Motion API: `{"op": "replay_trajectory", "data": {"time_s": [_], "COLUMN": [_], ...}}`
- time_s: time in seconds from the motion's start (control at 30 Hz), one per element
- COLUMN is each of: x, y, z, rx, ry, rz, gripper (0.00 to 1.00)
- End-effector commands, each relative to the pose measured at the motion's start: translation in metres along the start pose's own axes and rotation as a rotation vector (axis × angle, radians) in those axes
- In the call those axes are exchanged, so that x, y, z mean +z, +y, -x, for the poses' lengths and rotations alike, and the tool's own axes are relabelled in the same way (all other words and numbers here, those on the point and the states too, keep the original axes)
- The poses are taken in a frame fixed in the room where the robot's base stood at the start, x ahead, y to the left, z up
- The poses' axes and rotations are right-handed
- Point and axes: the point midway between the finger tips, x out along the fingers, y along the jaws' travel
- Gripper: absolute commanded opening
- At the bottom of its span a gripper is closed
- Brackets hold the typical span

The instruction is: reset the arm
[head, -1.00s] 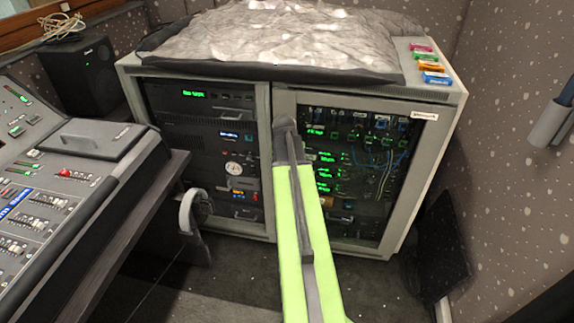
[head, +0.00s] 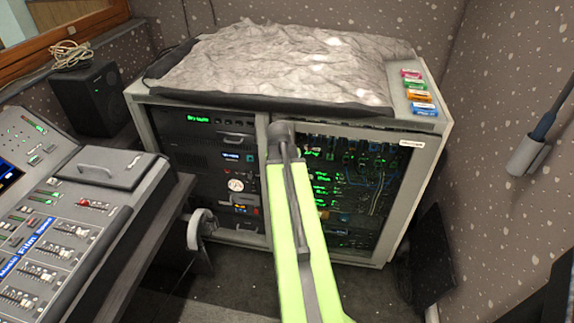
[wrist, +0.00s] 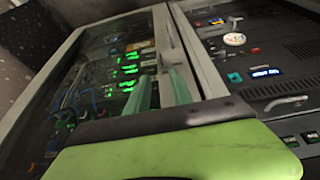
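My arm, lime green with a grey strip, reaches forward in the head view and ends in a grey joint in front of the rack cabinet (head: 262,180). My gripper's fingers are not clear in the head view. In the wrist view, my gripper (wrist: 162,84) shows two pale green fingers standing a little apart, with nothing seen between them. Beyond them are the cabinet's frame and glass door (wrist: 95,80). The mixing desk with lighting faders (head: 50,235) is at the left of the head view, apart from my arm.
A grey crumpled cover (head: 280,65) lies on the cabinet top. Several coloured labelled blocks (head: 418,93) sit at its right. A black speaker (head: 92,100) stands back left. A speckled wall (head: 510,90) with a grey wall fixture (head: 528,155) bounds the right. Dark floor (head: 240,285) lies below the cabinet.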

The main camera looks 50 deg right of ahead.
Motion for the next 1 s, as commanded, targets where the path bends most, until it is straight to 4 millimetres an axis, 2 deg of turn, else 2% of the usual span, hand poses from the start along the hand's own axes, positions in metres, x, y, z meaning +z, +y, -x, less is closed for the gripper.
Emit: {"op": "replay_trajectory", "data": {"time_s": [0.03, 0.17, 0.7, 0.77, 0.87, 0.97, 1.0], "x": [-0.003, -0.001, 0.001, 0.001, 0.01, 0.034, 0.049], "y": [0.001, 0.001, 0.001, -0.005, -0.042, -0.111, -0.142], "z": [0.023, 0.04, 0.04, 0.041, 0.052, 0.074, 0.085], "rx": [0.0, 0.001, 0.001, -0.003, -0.026, -0.073, -0.096], "ry": [0.0, 0.0, 0.0, 0.0, 0.001, 0.002, 0.0], "rz": [0.0, 0.0, 0.0, 0.008, 0.065, 0.174, 0.224], "gripper": [0.27, 0.27, 0.27, 0.27, 0.27, 0.27, 0.27]}}
